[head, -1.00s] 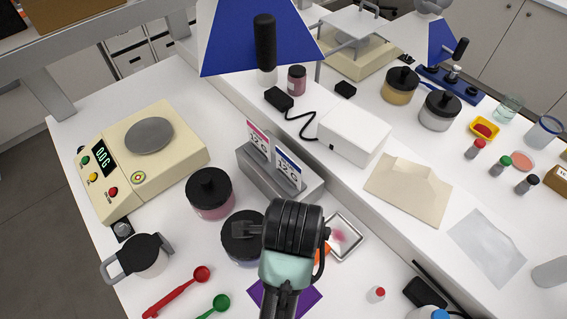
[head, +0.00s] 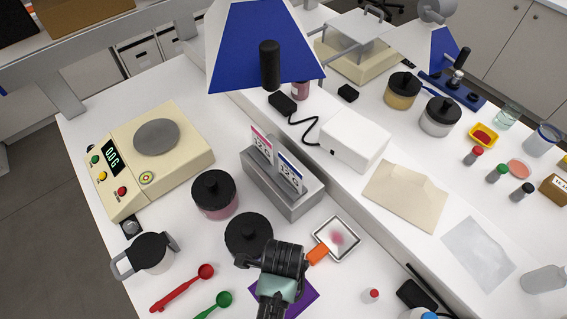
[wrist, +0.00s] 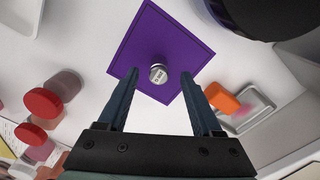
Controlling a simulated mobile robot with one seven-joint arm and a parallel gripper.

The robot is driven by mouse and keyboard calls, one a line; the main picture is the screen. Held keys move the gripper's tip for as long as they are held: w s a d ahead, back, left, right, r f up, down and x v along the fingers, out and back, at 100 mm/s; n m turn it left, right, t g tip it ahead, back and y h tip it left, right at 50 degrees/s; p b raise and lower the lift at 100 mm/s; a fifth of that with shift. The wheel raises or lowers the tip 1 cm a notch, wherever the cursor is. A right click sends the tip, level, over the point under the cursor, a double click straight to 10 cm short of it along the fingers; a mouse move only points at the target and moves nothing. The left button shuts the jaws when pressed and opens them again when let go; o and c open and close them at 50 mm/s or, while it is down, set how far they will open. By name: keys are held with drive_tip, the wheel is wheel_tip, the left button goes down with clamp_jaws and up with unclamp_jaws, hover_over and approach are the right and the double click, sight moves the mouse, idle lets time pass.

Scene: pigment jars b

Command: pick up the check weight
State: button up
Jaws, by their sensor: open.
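The check weight (wrist: 158,73) is a small silver cylinder with a marked top, standing on a purple square mat (wrist: 140,42) in the wrist view. My gripper (wrist: 159,76) is open, its two dark fingers on either side of the weight in the picture, with a gap on both sides. It is not touching the weight as far as I see; the height between them is hard to tell. In the head view my gripper (head: 272,258) is above the mat (head: 299,303) and hides the weight.
A black-lidded jar (head: 249,235) stands close to the left of my gripper. A metal tray (head: 345,236) with an orange-handled tool (head: 318,255) lies to the right. A small red-capped vial (head: 371,295), red scoop (head: 181,290) and green scoop (head: 212,305) are nearby.

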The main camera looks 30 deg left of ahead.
drive_tip(key=shift+d+f, duration=0.1)
drive_tip(key=shift+f, duration=1.7)
drive_tip(key=shift+c, duration=0.2)
clamp_jaws()
